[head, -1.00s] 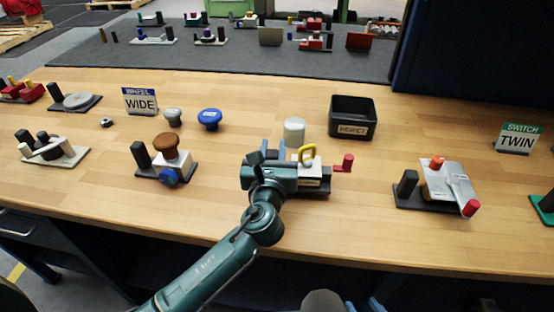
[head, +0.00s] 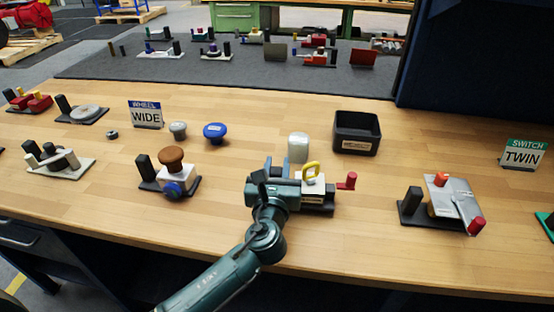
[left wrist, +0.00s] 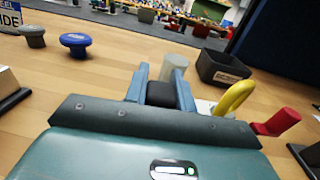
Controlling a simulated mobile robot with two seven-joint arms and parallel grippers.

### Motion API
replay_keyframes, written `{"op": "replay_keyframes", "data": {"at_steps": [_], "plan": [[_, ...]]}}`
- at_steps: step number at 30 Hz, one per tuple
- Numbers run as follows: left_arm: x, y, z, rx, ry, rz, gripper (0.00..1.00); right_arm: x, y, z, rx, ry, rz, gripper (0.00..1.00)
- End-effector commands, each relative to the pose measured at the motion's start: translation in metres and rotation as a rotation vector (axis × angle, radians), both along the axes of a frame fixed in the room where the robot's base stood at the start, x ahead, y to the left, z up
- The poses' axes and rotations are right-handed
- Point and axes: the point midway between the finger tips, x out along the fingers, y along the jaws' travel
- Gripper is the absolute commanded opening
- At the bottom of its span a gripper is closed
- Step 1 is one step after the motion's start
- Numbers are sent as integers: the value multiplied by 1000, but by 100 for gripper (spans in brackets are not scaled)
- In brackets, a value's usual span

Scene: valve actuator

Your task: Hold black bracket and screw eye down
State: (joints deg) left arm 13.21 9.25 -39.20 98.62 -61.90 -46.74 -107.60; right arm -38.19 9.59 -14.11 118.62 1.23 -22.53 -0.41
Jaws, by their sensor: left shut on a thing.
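The valve actuator stands near the middle of the bench in the head view, on a dark base (head: 318,208) with a light body. A yellow screw eye (head: 312,169) stands on top, and a red handle (head: 348,182) sticks out to the right. My left gripper (head: 268,174) is at its left end. In the left wrist view, the gripper's two blue-grey fingers (left wrist: 161,88) are shut on the black bracket (left wrist: 162,97), one on each side. The yellow screw eye (left wrist: 234,97) is just right of the fingers, untouched. My right gripper is not in view.
A clear-grey knob (head: 298,147) and a black bin (head: 356,133) stand behind the actuator. A brown-knobbed device (head: 172,164) is to the left, a red-handled switch device (head: 448,203) to the right. Bare wood lies between them.

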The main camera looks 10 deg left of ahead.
Motion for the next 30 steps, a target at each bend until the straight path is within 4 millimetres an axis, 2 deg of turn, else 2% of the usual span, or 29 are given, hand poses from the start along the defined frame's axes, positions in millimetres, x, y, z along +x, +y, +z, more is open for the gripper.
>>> {"op": "replay_keyframes", "data": {"at_steps": [7,30], "plan": [[0,-1,-9,-3,-3,-2,0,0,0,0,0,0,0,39],[0,-1,-15,-3,-2,-1,0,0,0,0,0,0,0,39]]}}
